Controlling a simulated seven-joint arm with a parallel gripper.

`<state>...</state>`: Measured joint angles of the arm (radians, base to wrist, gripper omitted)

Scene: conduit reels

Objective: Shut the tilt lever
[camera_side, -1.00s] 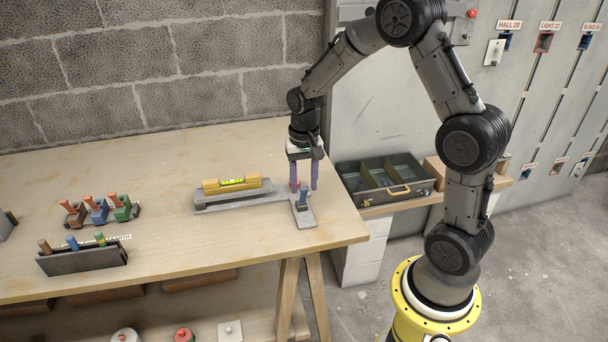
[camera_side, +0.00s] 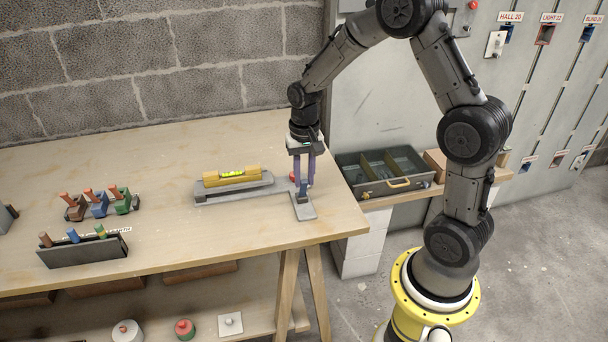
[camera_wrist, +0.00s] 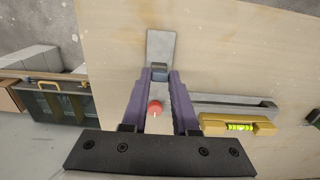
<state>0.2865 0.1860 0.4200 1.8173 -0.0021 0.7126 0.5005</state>
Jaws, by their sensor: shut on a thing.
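The tilt lever (camera_side: 302,189) is a small blue-grey upright piece on a flat grey plate (camera_side: 303,211) near the table's right end. It also shows in the wrist view (camera_wrist: 159,72), with the plate (camera_wrist: 161,45) beyond it. My gripper (camera_side: 304,183) points down over the lever. Its two purple fingers are on either side of the lever and shut on it; in the wrist view the fingertips (camera_wrist: 160,75) meet its sides. The fingers hide part of the lever.
A red knob (camera_wrist: 155,107) sits close by, between the fingers in the wrist view. A yellow spirit level (camera_side: 232,176) lies on a grey bar left of the lever. A metal box (camera_side: 384,188) stands right of the table.

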